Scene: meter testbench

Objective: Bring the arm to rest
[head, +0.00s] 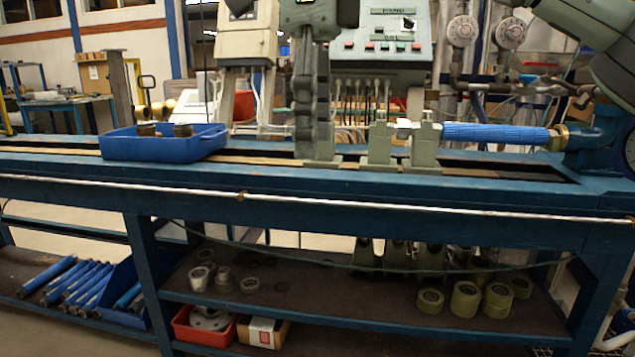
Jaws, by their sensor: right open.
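My right arm comes in at the top right corner, above the right end of the bench. My left gripper is not in view.
The blue test bench (400,192) crosses the view. A blue tray (165,149) with brass-coloured parts stands on its left. Grey clamps (378,146) and a dark upright column (306,90) stand mid-bench. A control panel (385,45) is behind. Pipes and several fittings lie below.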

